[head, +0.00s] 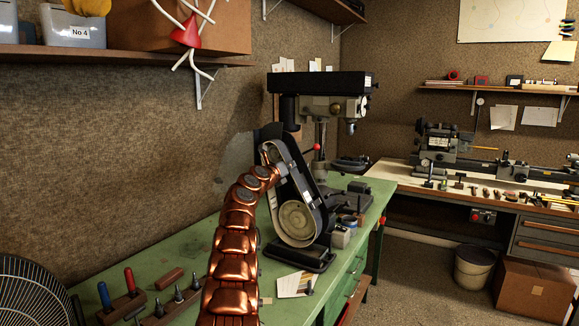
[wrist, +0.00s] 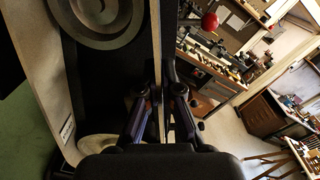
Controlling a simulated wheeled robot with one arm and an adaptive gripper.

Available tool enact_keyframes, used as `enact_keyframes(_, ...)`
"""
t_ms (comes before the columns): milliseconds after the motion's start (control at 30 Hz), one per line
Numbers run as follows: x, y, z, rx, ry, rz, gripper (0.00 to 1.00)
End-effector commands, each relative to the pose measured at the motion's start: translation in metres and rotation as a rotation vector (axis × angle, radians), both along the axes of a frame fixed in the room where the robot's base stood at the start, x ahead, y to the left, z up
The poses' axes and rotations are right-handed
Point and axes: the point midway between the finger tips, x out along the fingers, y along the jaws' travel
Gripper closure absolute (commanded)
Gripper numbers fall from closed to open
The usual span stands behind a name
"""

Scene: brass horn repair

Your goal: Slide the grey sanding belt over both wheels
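The grey sanding belt (head: 284,240) is a long loop at the belt sander on the green bench. In the head view it outlines the large lower wheel (head: 297,220) and runs up to the smaller top wheel, which my copper arm partly covers. The wrist view shows one belt run (wrist: 40,90) at left, the large wheel (wrist: 95,15) at top and the small wheel (wrist: 98,148) below. My gripper (wrist: 159,66) has its fingers closed on either side of the other belt run. Whether the belt sits on the wheels or just in front of them, I cannot tell.
A drill press (head: 320,95) stands close behind the sander. Small tins (head: 340,238) and a paper card (head: 294,284) lie near its base. Screwdrivers in a wooden block (head: 122,305) are at the front left. A wall shelf (head: 110,57) hangs above left.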

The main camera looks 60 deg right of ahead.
Motion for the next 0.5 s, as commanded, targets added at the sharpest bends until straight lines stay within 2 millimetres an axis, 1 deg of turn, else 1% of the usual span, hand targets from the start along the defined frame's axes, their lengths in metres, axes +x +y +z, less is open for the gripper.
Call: enact_keyframes(500,0.0000,-0.0058,0.0008,0.000,0.001,0.000,1.00)
